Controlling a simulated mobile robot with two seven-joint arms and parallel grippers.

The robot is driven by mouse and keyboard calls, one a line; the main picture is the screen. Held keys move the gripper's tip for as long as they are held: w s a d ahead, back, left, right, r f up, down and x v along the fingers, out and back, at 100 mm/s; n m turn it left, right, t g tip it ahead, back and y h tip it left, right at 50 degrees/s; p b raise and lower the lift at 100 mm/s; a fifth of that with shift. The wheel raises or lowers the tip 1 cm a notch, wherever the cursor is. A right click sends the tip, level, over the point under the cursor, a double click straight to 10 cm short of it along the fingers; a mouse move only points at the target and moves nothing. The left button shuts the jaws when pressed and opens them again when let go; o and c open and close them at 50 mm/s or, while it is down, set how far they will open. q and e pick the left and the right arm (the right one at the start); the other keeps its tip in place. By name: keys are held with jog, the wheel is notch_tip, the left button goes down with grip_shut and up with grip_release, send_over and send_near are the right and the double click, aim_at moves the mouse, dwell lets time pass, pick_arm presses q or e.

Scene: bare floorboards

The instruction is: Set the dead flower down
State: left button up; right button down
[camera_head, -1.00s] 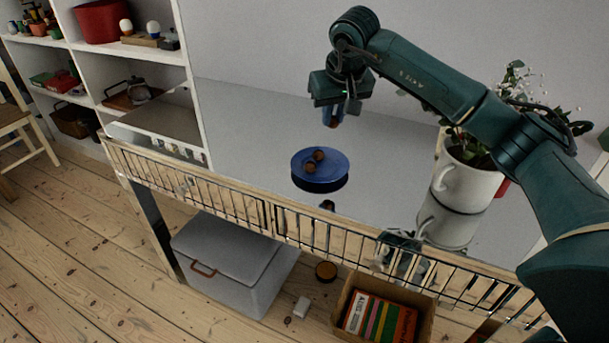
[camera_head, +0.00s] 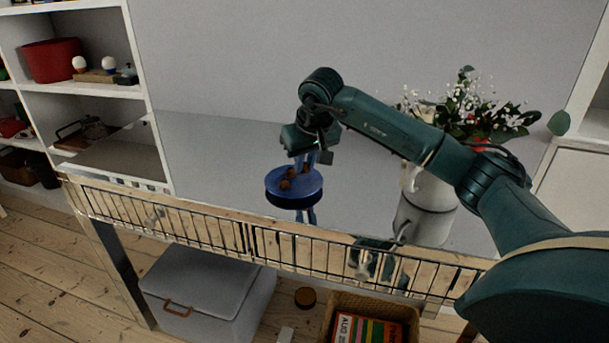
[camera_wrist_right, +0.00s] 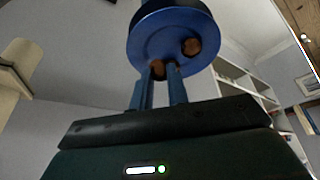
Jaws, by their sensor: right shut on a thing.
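The dead flower (camera_wrist_right: 157,69) is a small brown, rounded clump. My right gripper (camera_head: 306,164) is shut on it, with its blue fingers pointing down at the blue dish (camera_head: 300,199). Brown clumps (camera_head: 285,184) like it show on the dish, close to the fingertips. In the right wrist view, the fingertips (camera_wrist_right: 160,70) and the held flower overlap the dish's near edge, and another brown clump (camera_wrist_right: 192,46) lies on the dish. Whether the held flower touches the dish cannot be told. My left gripper is in neither view.
The dish stands on a shiny grey counter (camera_head: 210,150) with a wire-railed front edge. A white jug (camera_head: 432,189) with flowers and leaves stands to the right, behind my right arm. Shelves (camera_head: 85,90) stand at the left. Counter left of the dish is clear.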

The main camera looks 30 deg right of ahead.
aim_at(306, 170)
jog(key=shift+f, duration=1.6)
jog(key=shift+f+b, duration=0.2)
jog(key=shift+b, duration=0.1)
jog(key=c, duration=1.6)
grip_release()
jog(key=shift+c, duration=0.2)
jog(key=shift+r, duration=0.1)
